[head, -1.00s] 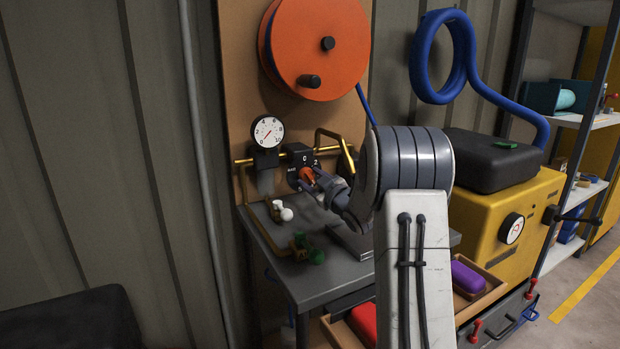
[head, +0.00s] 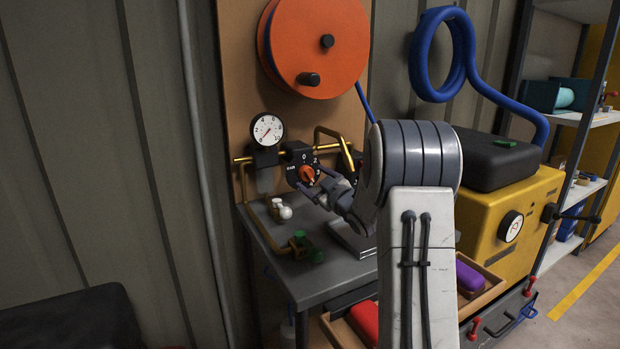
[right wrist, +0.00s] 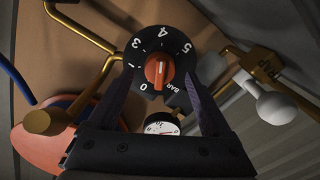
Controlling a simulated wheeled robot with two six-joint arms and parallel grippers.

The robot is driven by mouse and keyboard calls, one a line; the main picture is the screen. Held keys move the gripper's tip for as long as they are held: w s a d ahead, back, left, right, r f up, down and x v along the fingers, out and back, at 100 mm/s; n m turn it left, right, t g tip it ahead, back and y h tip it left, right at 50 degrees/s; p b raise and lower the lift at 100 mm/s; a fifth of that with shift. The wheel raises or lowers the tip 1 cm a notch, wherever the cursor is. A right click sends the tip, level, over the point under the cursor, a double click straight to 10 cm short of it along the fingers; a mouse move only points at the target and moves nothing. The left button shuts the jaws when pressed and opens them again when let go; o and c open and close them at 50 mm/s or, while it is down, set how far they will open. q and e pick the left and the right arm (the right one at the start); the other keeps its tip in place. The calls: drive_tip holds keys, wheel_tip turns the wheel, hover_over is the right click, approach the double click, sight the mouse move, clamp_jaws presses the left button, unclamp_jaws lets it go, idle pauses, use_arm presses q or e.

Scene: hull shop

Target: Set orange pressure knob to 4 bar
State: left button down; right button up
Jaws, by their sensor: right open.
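The orange pressure knob (head: 306,174) sits on a black dial plate (head: 291,177) under the brass pipe; it also shows in the right wrist view (right wrist: 160,71). The dial (right wrist: 163,38) carries numbers from 0 to 5 and BAR. My right gripper (head: 322,184) is open just in front of the knob. In the right wrist view its fingers (right wrist: 159,77) stand on either side of the knob, with gaps. My left gripper is out of view.
A round white gauge (head: 267,130) stands left of the dial, its needle low. White-handled (head: 284,212) and green-handled (head: 315,255) valves sit below left. A second black dial is partly hidden by my right arm. The orange hose reel (head: 318,45) hangs above the grey bench (head: 310,287).

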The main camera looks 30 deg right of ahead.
drive_tip(key=s, duration=0.8)
drive_tip(key=shift+s+a, duration=0.25)
drive_tip(key=shift+s, duration=0.15)
